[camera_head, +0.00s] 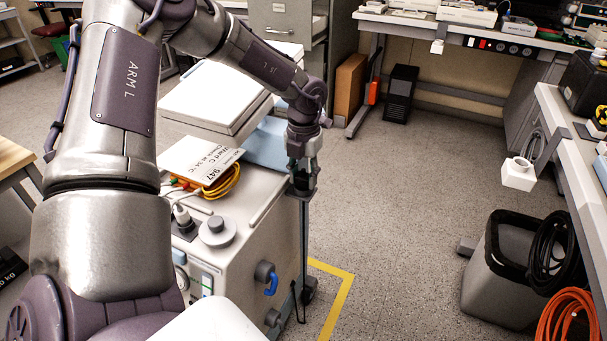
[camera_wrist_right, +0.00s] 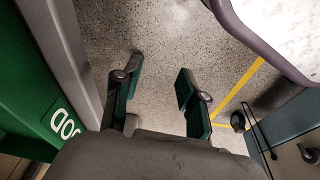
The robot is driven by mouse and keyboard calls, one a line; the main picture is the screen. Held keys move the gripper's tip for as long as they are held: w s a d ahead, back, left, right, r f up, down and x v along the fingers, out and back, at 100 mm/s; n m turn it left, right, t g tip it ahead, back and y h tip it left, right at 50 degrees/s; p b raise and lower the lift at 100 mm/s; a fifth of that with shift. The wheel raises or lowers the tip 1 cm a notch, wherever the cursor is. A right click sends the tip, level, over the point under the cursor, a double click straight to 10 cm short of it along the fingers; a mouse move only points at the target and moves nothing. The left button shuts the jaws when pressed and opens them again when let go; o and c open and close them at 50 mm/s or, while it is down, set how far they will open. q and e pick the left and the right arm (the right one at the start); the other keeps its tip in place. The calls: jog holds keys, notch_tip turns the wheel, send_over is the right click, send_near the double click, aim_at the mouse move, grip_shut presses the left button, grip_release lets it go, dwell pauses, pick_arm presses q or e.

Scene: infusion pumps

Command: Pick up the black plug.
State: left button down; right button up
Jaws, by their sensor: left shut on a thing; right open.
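My left gripper (camera_head: 303,188) is shut at the right side of the pale pump cart, in the head view. The black plug is in its jaws, mostly hidden by the fingers and too small to make out clearly. A thin dark cord (camera_head: 304,250) hangs straight down from there along the cart's side, with a loop near the floor. My right gripper (camera_wrist_right: 160,80) is open and empty above the speckled floor, in the right wrist view. It does not show in the head view.
The pump cart (camera_head: 228,262) carries a white plug (camera_head: 181,214), a coiled yellow cable (camera_head: 222,184) and a paper label (camera_head: 203,158). A grey bin (camera_head: 495,290) with black and orange cables stands at right. Yellow tape (camera_head: 341,300) marks the floor; the middle floor is clear.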

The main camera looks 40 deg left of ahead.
pick_arm(q)
jog(key=shift+r, duration=0.1)
jog(key=shift+w+r, duration=0.1)
jog(key=shift+r, duration=0.45)
notch_tip(320, 180, up, 3)
jog(key=shift+f, duration=0.1)
jog(key=d+r, duration=0.7)
jog(key=d, duration=0.4)
jog(key=shift+d, duration=0.35)
